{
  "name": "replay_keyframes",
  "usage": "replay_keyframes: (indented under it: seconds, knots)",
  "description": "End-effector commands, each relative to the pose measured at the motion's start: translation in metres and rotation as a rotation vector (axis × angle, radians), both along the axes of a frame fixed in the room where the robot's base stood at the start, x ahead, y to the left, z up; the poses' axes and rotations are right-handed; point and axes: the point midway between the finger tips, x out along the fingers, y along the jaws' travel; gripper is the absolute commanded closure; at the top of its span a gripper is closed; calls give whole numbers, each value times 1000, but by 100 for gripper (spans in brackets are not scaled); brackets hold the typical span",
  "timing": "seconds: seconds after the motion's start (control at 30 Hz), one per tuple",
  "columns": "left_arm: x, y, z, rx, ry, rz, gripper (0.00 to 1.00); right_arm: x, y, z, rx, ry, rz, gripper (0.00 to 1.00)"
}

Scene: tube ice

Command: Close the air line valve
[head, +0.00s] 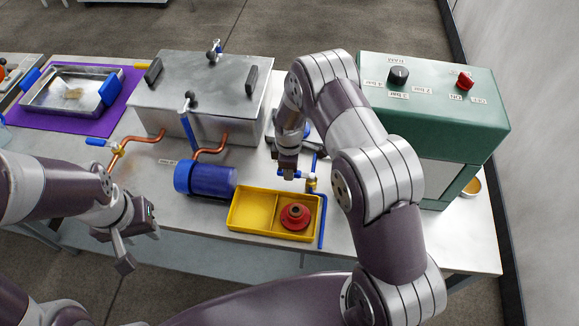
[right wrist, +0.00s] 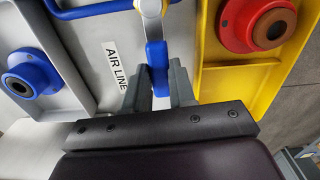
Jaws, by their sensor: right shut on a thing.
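The air line valve has a blue lever (right wrist: 157,65) and a pale metal body (right wrist: 152,8) on a blue pipe (right wrist: 95,9). The lever points away from the pipe, roughly crosswise to it, beside the AIR LINE label (right wrist: 117,68). My right gripper (right wrist: 158,88) is shut on the lever, with one finger on each side. In the head view my right gripper (head: 287,168) is at the valve, just behind the yellow tray, and partly hides the lever. My left gripper (head: 132,248) hangs by the table's front edge, away from the valve; its finger gap is unclear.
The yellow tray (head: 251,192) holds a red flanged part (head: 296,216). A blue motor (head: 205,179) and copper pipes stand left of it, before a metal tank (head: 190,90). A green control box (head: 440,105) stands right of my right arm. A purple mat (head: 75,126) is far left.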

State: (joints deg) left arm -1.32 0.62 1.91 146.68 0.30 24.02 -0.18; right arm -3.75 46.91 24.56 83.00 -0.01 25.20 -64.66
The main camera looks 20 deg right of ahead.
Motion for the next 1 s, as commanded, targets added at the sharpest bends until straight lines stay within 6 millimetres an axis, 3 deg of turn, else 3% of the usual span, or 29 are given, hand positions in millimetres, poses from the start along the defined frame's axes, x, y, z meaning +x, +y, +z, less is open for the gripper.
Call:
replay_keyframes:
  seconds: [0.37, 0.4, 0.47, 0.8, 1.0]
  knots:
    - [0, 0, 0, 0, 0, 0, 62, -5, 1, -2, -1, 13, 13, 100]
    - [0, 0, 0, 0, 0, 0, 62, -5, 1, -2, -1, 14, 13, 72]
    - [0, 0, 0, 0, 0, 0, 62, -5, 1, -2, -1, 16, 13, 52]
    - [0, 0, -1, 0, 0, 0, 62, -3, 1, 1, 0, 8, 8, 51]
    - [0, 0, -9, 0, 0, 0, 62, -2, 1, 33, 0, 2, 8, 51]
